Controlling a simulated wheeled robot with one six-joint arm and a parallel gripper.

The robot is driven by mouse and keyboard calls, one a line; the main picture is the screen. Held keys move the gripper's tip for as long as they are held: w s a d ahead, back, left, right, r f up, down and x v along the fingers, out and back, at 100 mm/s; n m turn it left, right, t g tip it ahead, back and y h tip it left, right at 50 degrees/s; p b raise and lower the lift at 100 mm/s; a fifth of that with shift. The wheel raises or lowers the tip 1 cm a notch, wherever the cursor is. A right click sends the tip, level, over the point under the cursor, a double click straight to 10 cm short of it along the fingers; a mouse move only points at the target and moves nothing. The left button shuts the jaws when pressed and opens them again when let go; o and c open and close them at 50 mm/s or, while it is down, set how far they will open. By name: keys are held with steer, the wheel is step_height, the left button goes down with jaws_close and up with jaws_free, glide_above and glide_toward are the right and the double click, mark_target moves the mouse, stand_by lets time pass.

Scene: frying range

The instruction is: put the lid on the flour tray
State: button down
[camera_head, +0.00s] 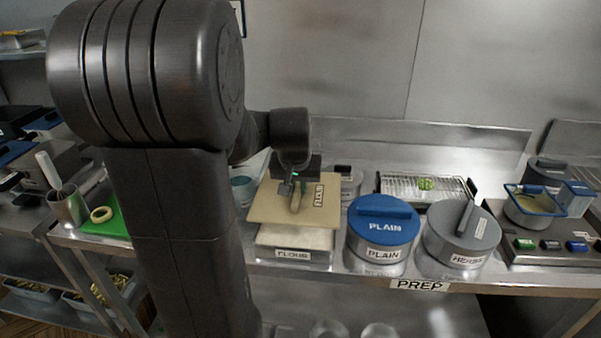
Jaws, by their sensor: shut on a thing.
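The flour lid (272,207) is a flat tan board with a wooden handle and a FLOUR label. My gripper (296,190) is shut on its handle. The lid is above the flour tray (292,254), a steel tray with a FLOUR label on its front, standing on the prep counter. Pale flour (296,238) shows in front of the lid's near edge. The lid looks shifted to the back and slightly left of the tray. I cannot tell whether it touches the rim. The tray's back part is hidden under the lid.
A blue-lidded PLAIN pot (383,228) and a grey-lidded HERBS pot (462,240) stand close on the right. A wire rack (400,187) is behind them. A green board (108,224) lies left, partly behind my arm. The counter edge (430,284) is just in front.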

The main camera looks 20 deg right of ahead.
steer(key=shift+f+b, duration=2.5)
steer(key=shift+f, duration=0.7)
steer(key=shift+s+a+f+b, duration=0.1)
steer(key=shift+s+f+b, duration=0.05)
steer(key=shift+f+b, duration=0.15)
steer(key=c, duration=1.3)
jaws_free()
steer(key=shift+c, duration=0.2)
steer(key=v, duration=1.4)
steer(key=shift+f, duration=0.1)
